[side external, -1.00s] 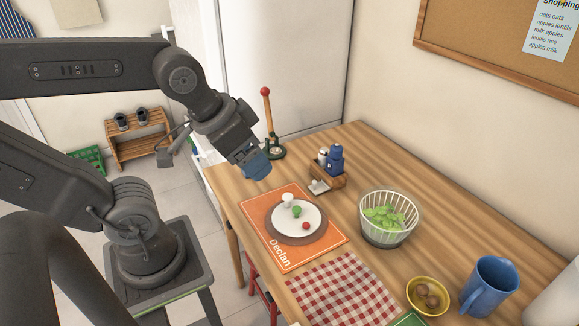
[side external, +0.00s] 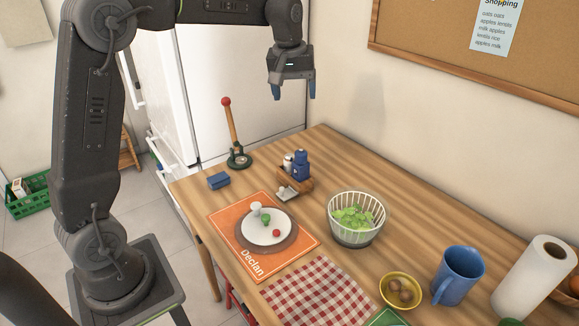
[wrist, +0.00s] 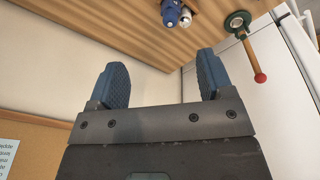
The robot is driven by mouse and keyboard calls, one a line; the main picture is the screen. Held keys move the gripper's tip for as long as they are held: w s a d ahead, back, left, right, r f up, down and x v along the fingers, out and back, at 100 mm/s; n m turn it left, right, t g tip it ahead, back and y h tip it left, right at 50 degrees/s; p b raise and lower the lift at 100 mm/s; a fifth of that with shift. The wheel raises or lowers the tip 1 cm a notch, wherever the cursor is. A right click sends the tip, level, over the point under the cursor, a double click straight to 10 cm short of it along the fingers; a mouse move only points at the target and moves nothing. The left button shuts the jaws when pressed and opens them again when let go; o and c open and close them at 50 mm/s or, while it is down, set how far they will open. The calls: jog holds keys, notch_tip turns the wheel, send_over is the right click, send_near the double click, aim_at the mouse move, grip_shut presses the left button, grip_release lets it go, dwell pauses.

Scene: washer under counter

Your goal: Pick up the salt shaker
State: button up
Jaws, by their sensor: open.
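A small pale shaker with a grey top (side external: 288,163), which looks like the salt shaker, stands in a wooden caddy (side external: 301,188) beside a blue bottle (side external: 301,165). The shaker also shows at the top of the wrist view (wrist: 186,18), next to the blue bottle (wrist: 171,10). My gripper (side external: 294,92) is open and empty, high above the back of the table with its blue fingers pointing down. It is well clear of the caddy. Its two fingers (wrist: 163,68) stand wide apart in the wrist view.
A red-knobbed wooden rod on a dark base (side external: 238,161) stands left of the caddy. A blue block (side external: 219,181) lies near the left edge. An orange placemat with a plate (side external: 267,233) and a salad basket (side external: 356,236) are in front. The wall is behind.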

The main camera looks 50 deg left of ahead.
jog(key=w+a+f+n+g, duration=0.1)
jog(key=w+a+f+n, duration=0.1)
jog(key=w+a+f, duration=0.3)
jog(key=n+g, duration=0.2)
jog(key=n, duration=0.3)
send_near(290, 154)
jog(key=shift+h, duration=0.3)
notch_tip(290, 154, down, 5)
jog(key=shift+s+a+f, duration=0.1)
jog(key=shift+s+f, duration=0.1)
jog(key=shift+f, duration=0.05)
jog(key=shift+s+a+f, duration=0.1)
jog(key=shift+f, duration=1.4)
jog(key=shift+s+f, duration=0.15)
jog(key=shift+f, duration=1.35)
jog(key=c, duration=1.1)
jog(key=shift+c, duration=0.2)
